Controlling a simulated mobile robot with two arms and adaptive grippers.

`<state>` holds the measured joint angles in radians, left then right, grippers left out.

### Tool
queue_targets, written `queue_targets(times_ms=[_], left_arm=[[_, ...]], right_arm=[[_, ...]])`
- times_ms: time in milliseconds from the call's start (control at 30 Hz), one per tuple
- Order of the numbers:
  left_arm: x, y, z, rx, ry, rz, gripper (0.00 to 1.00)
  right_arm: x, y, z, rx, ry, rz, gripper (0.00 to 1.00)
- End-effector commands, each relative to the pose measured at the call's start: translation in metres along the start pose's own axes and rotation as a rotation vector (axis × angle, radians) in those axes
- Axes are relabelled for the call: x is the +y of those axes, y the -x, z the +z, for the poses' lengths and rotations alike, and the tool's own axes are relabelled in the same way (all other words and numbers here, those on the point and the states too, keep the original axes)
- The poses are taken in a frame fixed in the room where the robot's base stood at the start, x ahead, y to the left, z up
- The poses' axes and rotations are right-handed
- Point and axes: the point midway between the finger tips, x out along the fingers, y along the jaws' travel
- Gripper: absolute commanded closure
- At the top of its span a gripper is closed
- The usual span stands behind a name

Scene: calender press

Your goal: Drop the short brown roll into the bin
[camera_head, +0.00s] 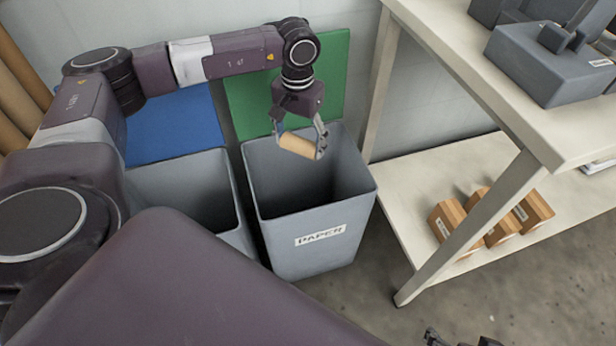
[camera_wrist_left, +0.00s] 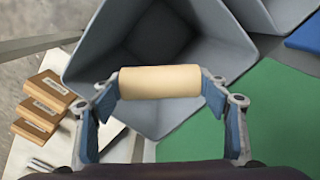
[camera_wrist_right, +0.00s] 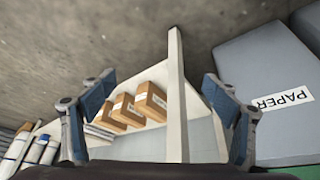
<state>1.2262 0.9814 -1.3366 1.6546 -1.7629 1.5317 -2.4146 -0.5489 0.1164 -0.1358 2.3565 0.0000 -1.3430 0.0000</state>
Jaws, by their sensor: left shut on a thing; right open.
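The short brown roll (camera_head: 299,145) is held by my left gripper (camera_head: 301,143), above the open mouth of the grey bin labelled PAPER (camera_head: 319,248). In the left wrist view the roll (camera_wrist_left: 160,82) lies crosswise between the two fingertips, with the bin (camera_wrist_left: 95,62) opening behind it. My right gripper (camera_wrist_right: 160,90) is open and empty in the right wrist view, with the PAPER bin (camera_wrist_right: 268,70) at its right. Only the tips of the right gripper (camera_head: 462,340) show at the bottom edge of the head view.
A second grey bin (camera_head: 235,238) stands left of the PAPER bin. A blue panel (camera_head: 175,125) and a green panel (camera_head: 333,80) are behind them. A pale workbench (camera_head: 425,195) stands at the right, with several wooden blocks (camera_head: 501,230) on its lower shelf.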

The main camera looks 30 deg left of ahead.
Motion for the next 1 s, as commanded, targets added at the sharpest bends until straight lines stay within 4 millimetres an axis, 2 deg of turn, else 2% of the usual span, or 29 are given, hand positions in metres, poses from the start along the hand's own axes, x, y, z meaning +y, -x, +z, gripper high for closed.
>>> queue_targets(times_ms=[33, 200, 367, 667, 1000], left_arm=[[-0.003, -0.011, -0.005, 0.003, 0.004, 0.000, 0.48], [-0.007, -0.013, -0.011, 0.001, 0.009, 0.001, 0.48], [-0.008, -0.014, -0.012, 0.000, 0.008, 0.000, 0.48], [-0.008, -0.025, -0.011, 0.000, 0.008, 0.000, 0.48], [-0.008, -0.036, -0.011, -0.001, 0.008, -0.001, 0.48]], right_arm=[[0.000, -0.001, 0.002, 0.012, 0.000, 0.001, 0.19], [0.001, 0.013, -0.001, 0.027, -0.001, 0.002, 0.19], [0.000, 0.015, -0.010, 0.060, 0.000, 0.001, 0.19], [-0.005, 0.013, -0.051, 0.222, 0.005, -0.008, 0.19], [-0.011, 0.020, -0.102, 0.427, 0.009, -0.019, 0.19]])
